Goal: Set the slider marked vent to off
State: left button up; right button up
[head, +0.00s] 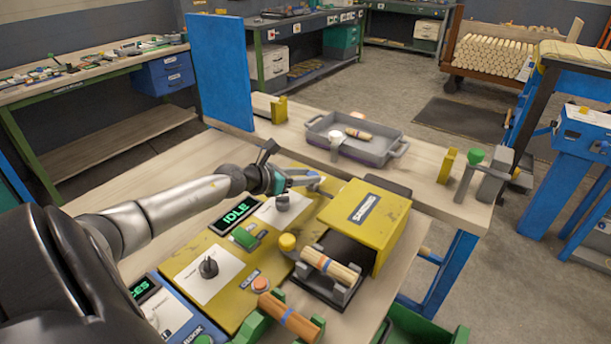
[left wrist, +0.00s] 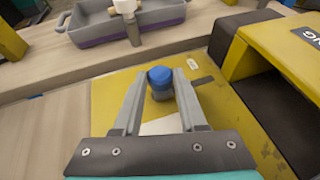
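A blue knob on a grey base (left wrist: 160,80) stands on the yellow panel in the left wrist view. A small pale label (left wrist: 192,63) lies right of it, too small to read, so I cannot tell whether this is the vent slider. My left gripper (left wrist: 158,74) is open, with one finger on each side of the knob; I cannot tell if they touch it. In the head view my left gripper (head: 316,180) is at the far end of the yellow control panel (head: 193,290), and the knob is hidden there. My right gripper is not in view.
The panel carries an IDLE screen (head: 238,214), a dark dial (head: 208,267), a second dial (head: 283,202) and a green block (head: 243,237). A yellow machine (head: 390,240) stands close on the right. A grey tray (head: 372,150) is on the bench behind.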

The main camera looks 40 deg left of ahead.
pick_arm(q)
grip_shut()
dwell(0.9)
